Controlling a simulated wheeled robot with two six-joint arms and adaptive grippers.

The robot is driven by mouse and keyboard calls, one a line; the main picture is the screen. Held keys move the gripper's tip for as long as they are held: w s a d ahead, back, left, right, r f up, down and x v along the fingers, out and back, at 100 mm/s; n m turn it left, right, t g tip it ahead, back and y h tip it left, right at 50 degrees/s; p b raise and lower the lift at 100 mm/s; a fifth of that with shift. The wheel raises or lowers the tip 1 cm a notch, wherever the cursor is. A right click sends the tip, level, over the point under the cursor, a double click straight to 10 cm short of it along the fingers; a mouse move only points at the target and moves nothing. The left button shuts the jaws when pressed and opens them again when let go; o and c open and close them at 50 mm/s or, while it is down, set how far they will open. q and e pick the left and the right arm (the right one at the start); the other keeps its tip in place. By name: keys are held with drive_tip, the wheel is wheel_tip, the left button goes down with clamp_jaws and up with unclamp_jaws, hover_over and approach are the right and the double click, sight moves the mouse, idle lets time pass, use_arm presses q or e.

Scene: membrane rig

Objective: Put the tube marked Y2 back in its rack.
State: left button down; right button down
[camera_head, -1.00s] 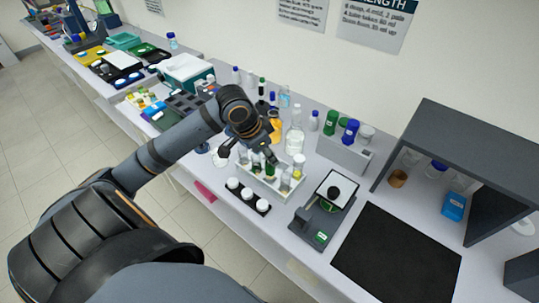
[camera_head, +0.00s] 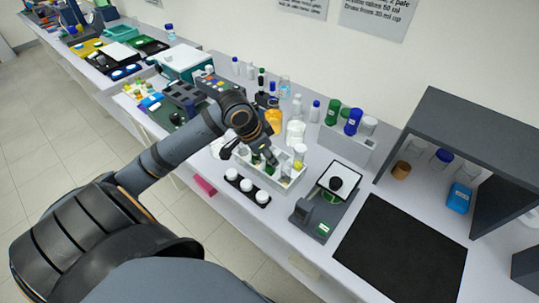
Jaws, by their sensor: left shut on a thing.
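The white tube rack (camera_head: 284,192) stands near the bench's front edge, with a few clear tubes in it. One tube with yellow contents (camera_head: 299,156) stands at its right end. My left gripper (camera_head: 258,159) is over the left part of the rack, pointing down and shut on a tube. The gripper hides most of that tube, and I cannot tell how far it is inside the rack. Something dark green shows just below the fingers. The Y2 mark is too small to read. My right gripper is not in view.
A black holder with white-capped jars (camera_head: 248,188) lies in front of the rack. A balance (camera_head: 325,205) stands to its right, beside a black mat (camera_head: 402,247). Bottles and a grey bin (camera_head: 346,147) with coloured caps crowd the back.

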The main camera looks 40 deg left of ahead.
use_arm(q)
drive_tip(key=shift+f, duration=0.3)
drive_tip(key=c, duration=1)
unclamp_jaws()
drive_tip(key=shift+c, duration=0.2)
wheel_tip(320, 180, up, 10)
